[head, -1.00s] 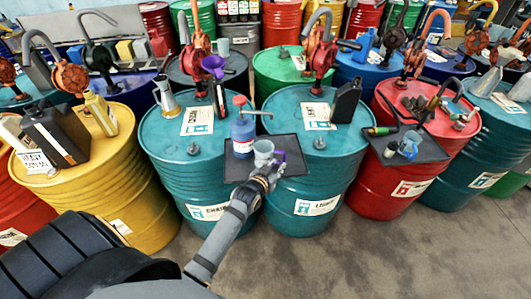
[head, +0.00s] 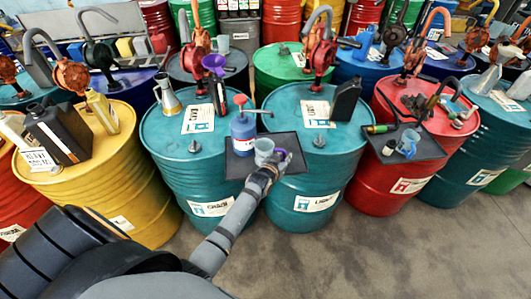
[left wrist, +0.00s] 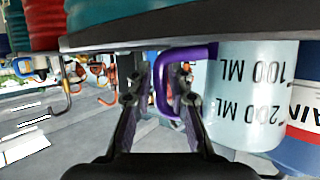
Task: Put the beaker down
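A clear grey-blue beaker (head: 263,146) with a purple handle stands on the black tray (head: 286,167), which spans the two front teal drums. The left wrist view is upside down. It shows the beaker (left wrist: 250,95) with its 100 ML and 200 ML marks and its base against the tray edge (left wrist: 150,38). My left gripper (left wrist: 157,95) is at the handle with its fingers apart. The purple handle (left wrist: 161,85) lies between the fingers, closer to the right one. In the head view the left gripper (head: 273,164) partly covers the handle. My right gripper is not in view.
A blue jug with a red top (head: 242,130) stands close beside the beaker on the tray. Behind are a black canister (head: 345,98), a purple funnel (head: 214,65) and red hand pumps. A red drum (head: 385,190) with another tray stands to the right. Grey floor is clear in front.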

